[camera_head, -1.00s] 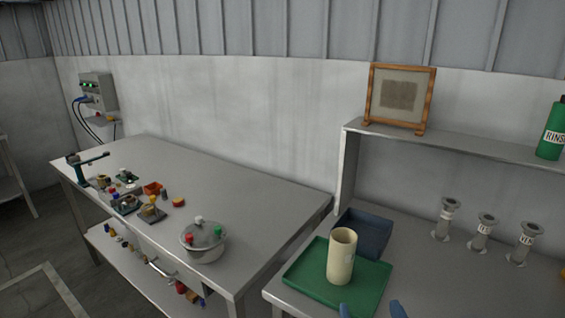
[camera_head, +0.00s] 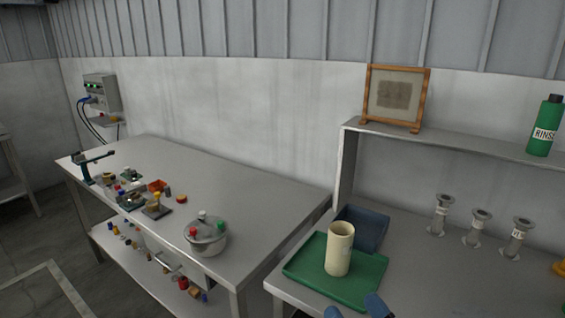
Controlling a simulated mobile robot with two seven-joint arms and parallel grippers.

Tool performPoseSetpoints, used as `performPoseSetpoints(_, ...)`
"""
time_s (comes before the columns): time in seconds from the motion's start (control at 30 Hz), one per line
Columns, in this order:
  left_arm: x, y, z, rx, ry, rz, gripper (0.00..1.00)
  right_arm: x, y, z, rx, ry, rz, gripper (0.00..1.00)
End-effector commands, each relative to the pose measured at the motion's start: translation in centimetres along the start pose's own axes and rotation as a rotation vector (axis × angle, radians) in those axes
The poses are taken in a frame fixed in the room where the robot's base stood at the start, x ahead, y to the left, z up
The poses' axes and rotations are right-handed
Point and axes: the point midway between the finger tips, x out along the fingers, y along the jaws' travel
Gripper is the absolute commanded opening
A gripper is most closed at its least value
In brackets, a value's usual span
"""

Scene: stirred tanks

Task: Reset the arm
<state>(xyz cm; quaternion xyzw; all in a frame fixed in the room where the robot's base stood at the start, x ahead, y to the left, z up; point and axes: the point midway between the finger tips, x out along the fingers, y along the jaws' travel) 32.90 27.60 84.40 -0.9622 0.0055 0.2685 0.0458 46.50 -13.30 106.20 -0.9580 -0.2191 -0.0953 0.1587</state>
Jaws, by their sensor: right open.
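My right gripper (camera_head: 355,308) shows only as two blue fingertips at the bottom edge, apart from each other and with nothing between them. It is open, just in front of the green tray (camera_head: 302,264). The rest of the right arm is out of frame. A cream cylindrical container (camera_head: 339,252) stands upright on the green tray, apart from the fingertips. My left gripper is not in view.
A dark blue bin (camera_head: 371,222) sits behind the tray. Several grey flanged tubes (camera_head: 478,230) stand to the right. A shelf (camera_head: 460,142) holds a wooden frame (camera_head: 396,97) and a green rinse bottle (camera_head: 545,126). The left bench (camera_head: 240,180) carries a lidded pot (camera_head: 206,238) and small parts.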

Motion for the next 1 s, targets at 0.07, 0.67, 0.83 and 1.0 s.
performPoseSetpoints(0.07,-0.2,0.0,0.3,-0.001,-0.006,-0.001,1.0,-0.5,0.1,0.8,-0.011,-0.037,-0.018,0.98)
performPoseSetpoints(0.67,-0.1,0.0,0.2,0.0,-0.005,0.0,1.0,-10.8,8.5,10.3,-0.197,-0.524,0.266,0.98)
performPoseSetpoints(0.83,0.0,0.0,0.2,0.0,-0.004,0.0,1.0,-16.6,11.5,12.2,-0.312,-0.658,0.406,0.98)
performPoseSetpoints(1.0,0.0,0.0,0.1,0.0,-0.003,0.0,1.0,-21.2,12.2,13.2,-0.305,-0.721,0.488,0.98)
